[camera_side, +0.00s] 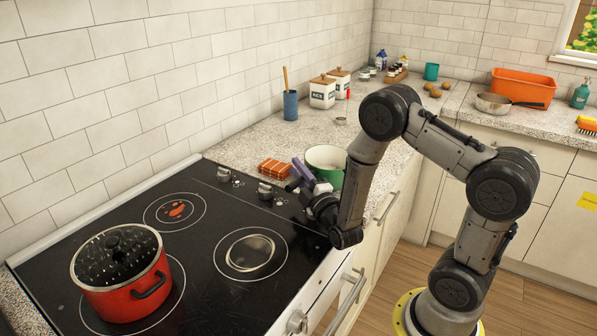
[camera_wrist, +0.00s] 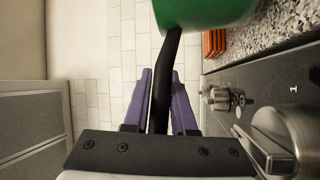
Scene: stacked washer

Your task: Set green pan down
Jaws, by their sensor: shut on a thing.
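The green pan (camera_side: 326,160) has a pale inside and shows just past the stove's right end, by the granite counter (camera_side: 262,140). In the wrist view its green side (camera_wrist: 205,12) is at the top, cut off by the frame, with its black handle (camera_wrist: 168,70) running down between purple fingers. My gripper (camera_wrist: 164,88) is shut on this handle. In the side view my gripper (camera_side: 300,174) is at the stove's right edge, left of the pan and partly hidden by its own wrist. I cannot tell whether the pan touches the counter.
A red lidded pot (camera_side: 122,272) stands on the front left of the black stove (camera_side: 205,232). An orange-brown stack (camera_side: 275,168) lies beside the pan, near the stove knobs (camera_side: 265,190). A blue utensil cup (camera_side: 290,105) and white canisters (camera_side: 322,92) stand farther back. The right burners are empty.

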